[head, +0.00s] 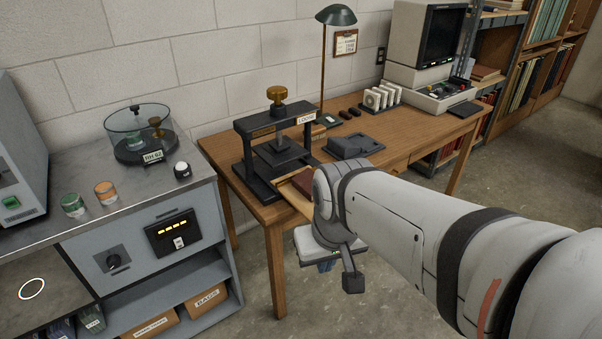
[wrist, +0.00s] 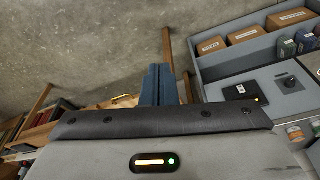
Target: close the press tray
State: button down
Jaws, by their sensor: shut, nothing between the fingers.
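The black press (head: 272,150) with a brass knob stands on the wooden table. Its wooden press tray (head: 295,197) sticks out from the base towards me, with a dark red-brown piece on it. My wrist hides the tray's outer end. My gripper (head: 327,266) shows as blue fingers below my wrist, in front of the table's front edge. In the wrist view the blue fingers (wrist: 160,85) are together and empty. A brass handle (wrist: 123,99) on a wooden part shows left of them there, apart from them in the picture; I cannot tell which part bears it.
A grey cabinet (head: 182,238) with a glass-covered instrument stands left of the table. A lamp (head: 323,60), a grey tray-like block (head: 354,145) and a computer terminal (head: 428,50) stand on the table. Bookshelves (head: 550,60) are at the back right. The floor in front is clear.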

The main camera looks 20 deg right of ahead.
jog(key=w+d+f+m+t+y+b, duration=0.1)
jog(key=w+d+f+m+y+b, duration=0.1)
jog(key=w+f+m+y+b, duration=0.4)
jog(key=w+d+f+m+t+y+b, duration=0.1)
jog(key=d+f+m+y+b, duration=0.2)
jog(key=f+m, duration=0.65)
jog(key=w+d+f+m+t+h+b, duration=0.25)
jog(key=d+m+t, duration=0.25)
jog(key=d+m, duration=0.35)
jog(key=w+d+f+m+t+h+b, duration=0.1)
jog(key=w+d+m+t+b, duration=0.1)
jog(key=w+d+m+t, duration=0.45)
jog(key=w+a+f+m+g+b, duration=0.1)
jog(key=w+a+f, duration=0.1)
jog(key=w, duration=0.7)
jog(key=shift+w+f+b, duration=0.35)
jog(key=shift+f+b, duration=0.05)
jog(key=shift+f, duration=0.1)
jog(key=shift+g, duration=0.25)
